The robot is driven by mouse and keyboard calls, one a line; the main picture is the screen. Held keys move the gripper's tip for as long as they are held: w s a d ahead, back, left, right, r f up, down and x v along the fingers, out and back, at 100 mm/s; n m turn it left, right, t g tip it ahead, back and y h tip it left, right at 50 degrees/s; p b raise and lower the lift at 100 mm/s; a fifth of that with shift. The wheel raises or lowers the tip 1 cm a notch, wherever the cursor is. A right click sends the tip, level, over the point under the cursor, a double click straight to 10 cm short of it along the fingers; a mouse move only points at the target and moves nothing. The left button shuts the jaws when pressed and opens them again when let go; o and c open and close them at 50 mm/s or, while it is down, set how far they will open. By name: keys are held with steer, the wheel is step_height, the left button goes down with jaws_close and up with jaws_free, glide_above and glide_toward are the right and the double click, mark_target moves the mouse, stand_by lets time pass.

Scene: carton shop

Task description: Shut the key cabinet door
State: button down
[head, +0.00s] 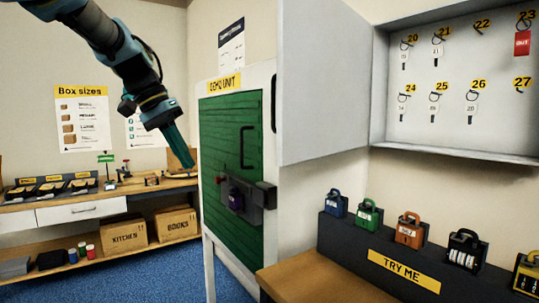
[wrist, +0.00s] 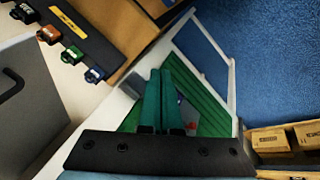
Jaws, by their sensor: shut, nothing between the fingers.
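The key cabinet (head: 455,150) hangs on the wall at the upper right of the head view, with hooks, keys and numbered labels inside. Its pale grey door (head: 325,85) stands open, swung out at the cabinet's left side. In the wrist view a grey panel with a dark handle at the left edge appears to be this door (wrist: 35,110). My gripper (head: 187,162) is left of the door in the head view, apart from it, pointing downward. Its green fingers are shut together and empty; they also show in the wrist view (wrist: 160,75).
A green demo door (head: 225,135) in a white frame stands below and left of the cabinet door. A dark stand (head: 340,236) with several coloured padlocks sits on a wooden counter (head: 315,285) below the cabinet. A workbench with boxes (head: 125,233) is at the left.

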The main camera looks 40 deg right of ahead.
steer(key=s+d+r+m+g+h+b, duration=0.1)
steer(key=s+d+r+m, duration=0.2)
steer(key=s+d+r, duration=0.15)
steer(key=s+d+r+m+g, duration=0.2)
steer(key=s+d+r+m, duration=0.1)
steer(key=r, duration=0.3)
steer(key=s+d+f+p, duration=0.2)
steer(key=s+d+f, duration=0.3)
steer(key=s+f, duration=0.2)
steer(key=shift+s+d, duration=0.15)
steer(key=shift+s, duration=0.35)
steer(key=shift+s, duration=0.1)
